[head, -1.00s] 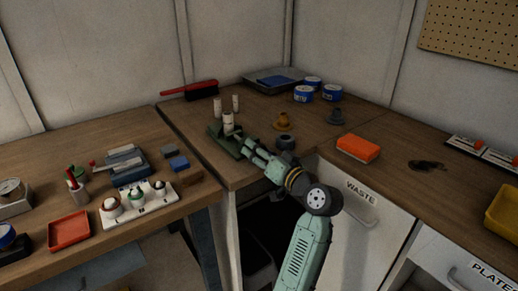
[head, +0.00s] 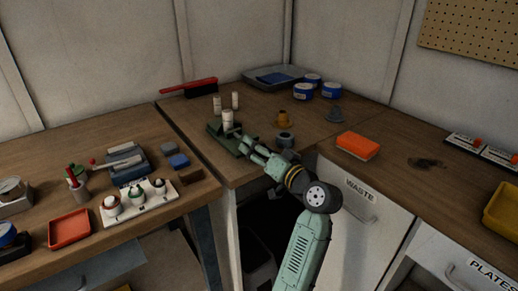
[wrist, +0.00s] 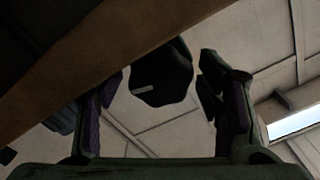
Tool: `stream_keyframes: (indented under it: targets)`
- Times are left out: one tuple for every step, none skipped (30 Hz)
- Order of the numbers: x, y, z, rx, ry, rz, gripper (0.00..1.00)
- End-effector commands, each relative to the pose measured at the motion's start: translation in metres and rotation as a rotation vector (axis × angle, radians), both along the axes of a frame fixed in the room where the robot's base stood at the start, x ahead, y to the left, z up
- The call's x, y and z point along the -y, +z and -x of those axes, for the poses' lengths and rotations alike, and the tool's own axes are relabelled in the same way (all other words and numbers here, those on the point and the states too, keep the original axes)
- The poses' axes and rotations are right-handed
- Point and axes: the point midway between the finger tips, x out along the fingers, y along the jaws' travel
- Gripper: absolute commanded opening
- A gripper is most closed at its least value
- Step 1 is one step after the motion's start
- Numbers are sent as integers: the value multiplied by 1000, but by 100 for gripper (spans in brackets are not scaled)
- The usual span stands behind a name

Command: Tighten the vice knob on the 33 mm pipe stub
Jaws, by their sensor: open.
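The green vice (head: 216,129) sits near the front left corner of the right-hand bench. A pale pipe stub (head: 227,119) stands upright in it. My gripper (head: 245,143) is at the vice's near right side, low over the bench edge, and hides the knob in the head view. In the wrist view the dark knob (wrist: 160,75), with a short light mark on its face, shows between the open fingertips of my gripper (wrist: 158,90). Gaps show on both sides of the knob, and I see no clear contact.
Two pale stubs (head: 235,100) stand behind the vice. A dark ring (head: 285,140) and a brown flanged piece (head: 283,118) are right of it. A red-handled brush (head: 200,88) lies behind. The bench edge (wrist: 70,65) crosses the wrist view close to my left finger.

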Motion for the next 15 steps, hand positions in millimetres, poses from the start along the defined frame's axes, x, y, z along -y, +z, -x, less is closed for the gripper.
stream_keyframes:
  targets:
    - [0, 0, 0, 0, 0, 0, 62]
    - [0, 0, 0, 0, 0, 0, 62]
    - [0, 0, 0, 0, 0, 0, 62]
    - [0, 0, 0, 0, 0, 0, 62]
    - [0, 0, 0, 0, 0, 0, 62]
    - [0, 0, 0, 0, 0, 0, 62]
    - [0, 0, 0, 0, 0, 0, 62]
    - [1, 0, 1, 0, 0, 0, 62]
    - [2, 0, 2, 0, -1, 0, 62]
    - [4, 0, 4, 0, -1, 0, 62]
    - [6, 0, 6, 0, -2, 0, 62]
    - [9, 0, 10, 0, -4, 0, 62]
    - [11, 0, 14, 1, -4, 1, 62]
    - [14, 0, 18, 0, -3, 1, 62]
    - [20, 0, 25, 0, -4, 0, 62]
